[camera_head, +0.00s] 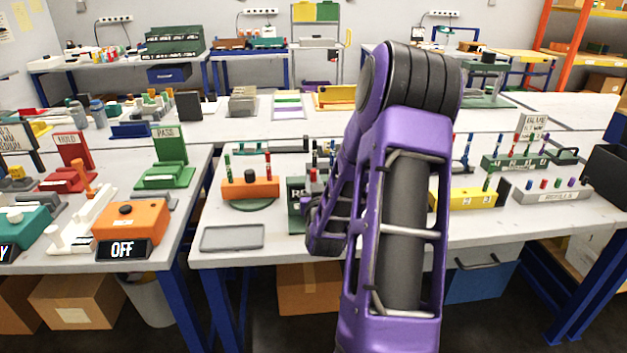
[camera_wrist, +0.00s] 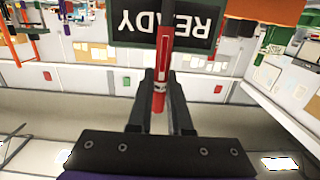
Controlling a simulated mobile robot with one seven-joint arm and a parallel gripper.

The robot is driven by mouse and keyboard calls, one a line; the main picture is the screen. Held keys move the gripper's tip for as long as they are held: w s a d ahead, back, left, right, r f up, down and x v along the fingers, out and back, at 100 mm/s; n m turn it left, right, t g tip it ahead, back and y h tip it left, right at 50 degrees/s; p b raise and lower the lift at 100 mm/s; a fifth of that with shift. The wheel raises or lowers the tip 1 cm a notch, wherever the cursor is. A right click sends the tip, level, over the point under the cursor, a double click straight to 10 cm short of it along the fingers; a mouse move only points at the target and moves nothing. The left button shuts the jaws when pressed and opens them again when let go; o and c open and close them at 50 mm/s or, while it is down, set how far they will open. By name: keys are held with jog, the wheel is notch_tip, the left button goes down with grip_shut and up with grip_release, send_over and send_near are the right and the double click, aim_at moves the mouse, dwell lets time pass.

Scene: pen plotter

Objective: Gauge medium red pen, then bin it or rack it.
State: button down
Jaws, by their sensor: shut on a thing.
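My gripper (camera_wrist: 160,82) is shut on a red pen (camera_wrist: 162,67) in the wrist view. The pen stands lengthwise between the two dark fingers, with a pale band near its middle. A dark green sign reading READY (camera_wrist: 133,27) appears upside down behind the pen. In the head view my purple arm covers the middle of the bench, and the grip on the pen is not clear there. Part of the green READY block (camera_head: 297,212) shows left of the arm. I cannot tell whether the pen touches anything.
An orange block (camera_head: 262,189) holds upright pens, left of the arm; a grey tray (camera_head: 232,237) lies before it. Right are a yellow block (camera_head: 462,199), a green pen rack (camera_head: 515,163), a REFILLS holder (camera_head: 553,196) and a black bin (camera_head: 606,172). PASS (camera_head: 166,132) and HOLD (camera_head: 69,138) signs stand left.

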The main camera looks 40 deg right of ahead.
aim_at(313, 170)
jog(key=shift+f, duration=1.3)
jog(key=shift+r, duration=0.1)
jog(key=shift+r+p, duration=1.35)
jog(key=shift+r, duration=1.75)
jog(key=a+f+n+y+p, duration=0.1)
jog(key=a+f+n+y, duration=0.1)
jog(key=a, duration=0.8)
jog(key=w+a+f+n+t+y+p, duration=0.1)
jog(key=a+y, duration=0.3)
jog(key=a, duration=0.7)
jog(key=a+f+n+t+y+p, duration=0.1)
jog(key=a+f+n+y+p, duration=0.1)
jog(key=a, duration=0.9)
jog(key=shift+w+f+n+y, duration=0.4)
jog(key=shift+f+n+y, duration=0.1)
jog(key=shift+f+n, duration=0.3)
jog(key=shift+d, duration=0.25)
